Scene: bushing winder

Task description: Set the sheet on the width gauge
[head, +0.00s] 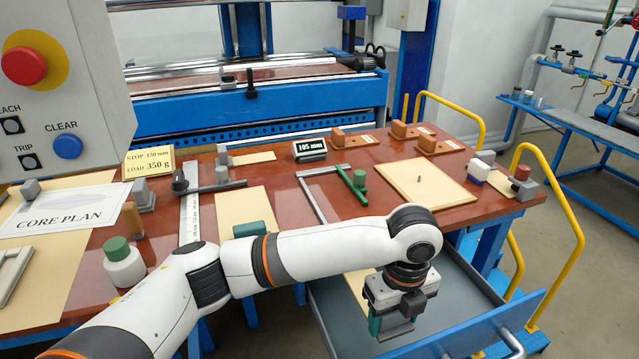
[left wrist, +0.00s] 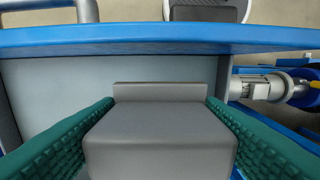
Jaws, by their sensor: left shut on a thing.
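My left gripper (head: 390,318) is over the open grey drawer (head: 465,290) at the front right, pointing down. It is shut on a grey block-like piece with a raised back lip (left wrist: 160,140); green ribbed pads press on both its sides in the left wrist view. A tan sheet (head: 358,288) lies in the drawer, partly hidden behind my arm. The gauge, a grey metal frame (head: 309,195) with a green slider (head: 352,184), lies on the red-brown table behind my arm. A display (head: 310,149) reading 105 mm stands behind it. My right gripper is not in view.
Another tan sheet (head: 244,208), a steel ruler (head: 190,212) and a green-capped bottle (head: 123,262) are to the left. The blue drawer front (head: 490,333) and yellow rails (head: 560,215) edge the right side.

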